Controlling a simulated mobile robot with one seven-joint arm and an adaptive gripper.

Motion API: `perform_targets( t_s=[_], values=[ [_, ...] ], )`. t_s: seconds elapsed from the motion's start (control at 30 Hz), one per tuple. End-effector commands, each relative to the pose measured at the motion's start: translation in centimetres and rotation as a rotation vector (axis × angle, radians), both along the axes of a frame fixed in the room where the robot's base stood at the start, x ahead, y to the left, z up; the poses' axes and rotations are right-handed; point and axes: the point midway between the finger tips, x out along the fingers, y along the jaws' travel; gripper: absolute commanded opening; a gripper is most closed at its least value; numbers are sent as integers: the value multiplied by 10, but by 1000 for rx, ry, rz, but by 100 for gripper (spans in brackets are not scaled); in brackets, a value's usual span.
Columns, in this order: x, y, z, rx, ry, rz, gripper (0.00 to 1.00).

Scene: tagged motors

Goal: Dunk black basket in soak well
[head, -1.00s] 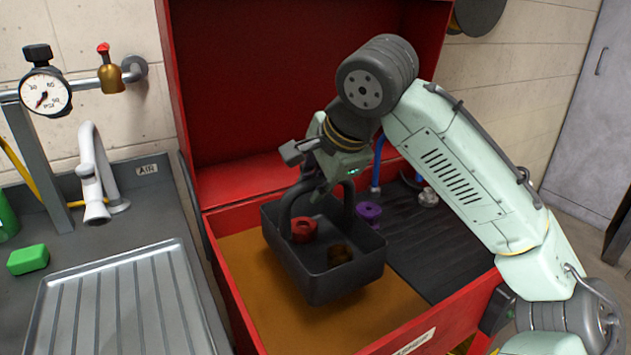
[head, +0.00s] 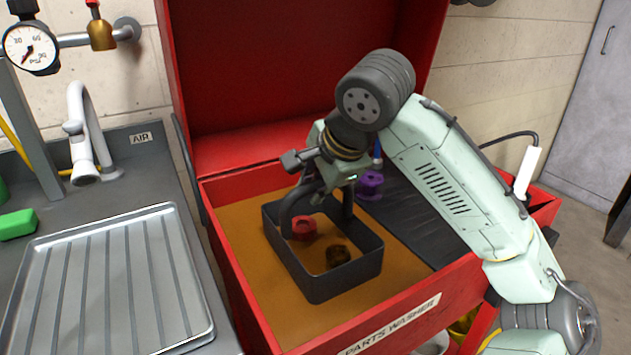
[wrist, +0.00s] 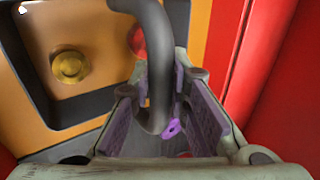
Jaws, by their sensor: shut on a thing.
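The black basket (head: 322,282) sits in the soak well (head: 245,222) of the red parts washer, with brown liquid showing inside its walls and its rim above the surface. A red part (head: 303,228) and a dark brassy part (head: 337,255) are in the basket. My gripper (head: 312,188) is above the basket, shut on its curved handle. In the wrist view my gripper (wrist: 165,95) has its purple-padded fingers on either side of the black handle (wrist: 158,70). The brassy part (wrist: 69,66) shows in the basket there. The basket's underside is hidden by the liquid.
A purple part (head: 369,184) sits on the black ribbed shelf (head: 415,225) right of the well. The raised red lid (head: 270,80) stands behind. A metal tray (head: 110,285), a green block (head: 17,224) and a white faucet (head: 82,130) are at left.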

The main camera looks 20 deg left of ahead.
Motion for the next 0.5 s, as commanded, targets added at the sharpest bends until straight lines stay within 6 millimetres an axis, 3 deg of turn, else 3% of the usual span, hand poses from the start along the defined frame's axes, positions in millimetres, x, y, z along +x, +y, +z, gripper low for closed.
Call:
perform_targets(
  t_s=[0.5],
  values=[
    [0, 0, -45, 4, -2, 1, 0]
  ],
)
